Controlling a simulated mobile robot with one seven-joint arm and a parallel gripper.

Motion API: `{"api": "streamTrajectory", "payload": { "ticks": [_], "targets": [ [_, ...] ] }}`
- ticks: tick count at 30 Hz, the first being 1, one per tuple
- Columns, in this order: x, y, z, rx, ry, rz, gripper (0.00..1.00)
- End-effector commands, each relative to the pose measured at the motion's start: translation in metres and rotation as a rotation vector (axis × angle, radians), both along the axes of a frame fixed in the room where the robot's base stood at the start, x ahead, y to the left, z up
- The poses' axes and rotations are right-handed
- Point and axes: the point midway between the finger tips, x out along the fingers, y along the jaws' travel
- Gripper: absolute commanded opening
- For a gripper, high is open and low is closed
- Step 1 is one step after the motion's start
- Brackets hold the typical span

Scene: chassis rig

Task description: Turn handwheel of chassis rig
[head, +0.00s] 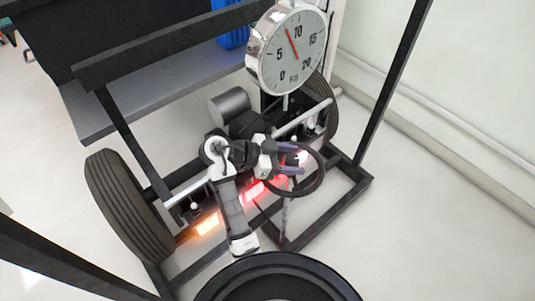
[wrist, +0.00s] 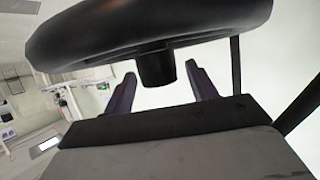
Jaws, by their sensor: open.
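The handwheel (head: 319,182) is a black ring at the right end of the chassis rig in the head view. In the wrist view its thick rim (wrist: 100,35) crosses the top, and its short dark hub (wrist: 157,69) hangs below the rim. My gripper (head: 301,159) is at the handwheel, with its two purplish fingers apart. In the wrist view my gripper (wrist: 161,76) has one finger on each side of the hub, with gaps showing. I cannot tell whether a finger touches the rim.
The dark chassis frame (head: 360,187) carries a tyre (head: 128,207) at left and another behind the dial gauge (head: 289,50). Lit red lamps (head: 253,191) and an orange lamp (head: 207,224) sit below my arm. Upright frame bars stand around; floor at right is clear.

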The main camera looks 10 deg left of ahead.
Motion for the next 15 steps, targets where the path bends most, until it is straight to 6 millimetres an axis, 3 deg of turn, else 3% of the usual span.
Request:
{"api": "streamTrajectory", "payload": {
  "ticks": [4,15],
  "targets": [
    [-0.008,0.033,0.016,0.001,-0.003,0.008,0.57],
    [-0.015,0.053,0.026,0.001,0.000,0.005,0.57]
  ]
}}
